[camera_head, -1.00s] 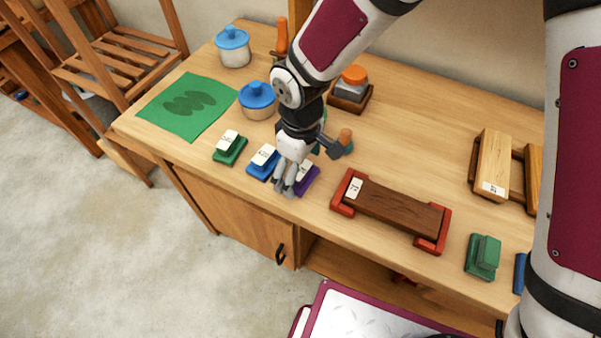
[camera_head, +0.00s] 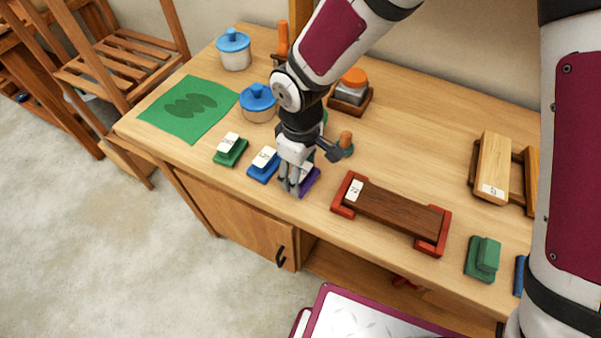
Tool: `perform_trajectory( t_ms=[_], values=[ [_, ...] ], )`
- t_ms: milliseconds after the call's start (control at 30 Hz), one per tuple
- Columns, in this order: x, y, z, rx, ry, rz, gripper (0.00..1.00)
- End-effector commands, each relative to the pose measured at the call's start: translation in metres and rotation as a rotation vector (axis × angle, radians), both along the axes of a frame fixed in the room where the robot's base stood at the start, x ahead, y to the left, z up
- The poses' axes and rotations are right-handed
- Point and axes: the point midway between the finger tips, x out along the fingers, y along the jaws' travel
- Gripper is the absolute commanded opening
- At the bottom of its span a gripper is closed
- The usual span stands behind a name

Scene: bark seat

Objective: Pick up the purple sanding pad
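The purple sanding pad (camera_head: 311,178) sits near the front edge of the bench, right of the blue sanding pad (camera_head: 262,171) and left of the red clamp holder. Its white label is partly visible. My gripper (camera_head: 290,189) points down over the purple pad's left and front part and hides much of it. The fingers look close to or around the pad, but I cannot tell whether they touch it or how far apart they are.
A green sanding pad (camera_head: 231,150) and a green cloth (camera_head: 187,107) lie to the left. A dark board in red holders (camera_head: 393,213) stands close on the right.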

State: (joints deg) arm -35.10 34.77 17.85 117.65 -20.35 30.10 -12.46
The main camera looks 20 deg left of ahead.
Motion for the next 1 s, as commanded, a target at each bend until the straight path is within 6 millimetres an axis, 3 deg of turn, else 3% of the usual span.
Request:
perform_trajectory(
  t_ms=[133,200,400,800,1000],
  values=[
    [0.0,-0.005,-0.002,-0.011,0.007,-0.002,0.25],
    [0.0,-0.006,0.004,-0.012,0.007,-0.002,0.11],
    [0.001,-0.004,0.033,-0.006,0.002,-0.003,0.1],
    [-0.089,-0.047,0.041,-0.007,0.002,0.002,0.1],
    [-0.123,-0.064,0.045,-0.006,0.002,0.001,0.1]
  ],
)
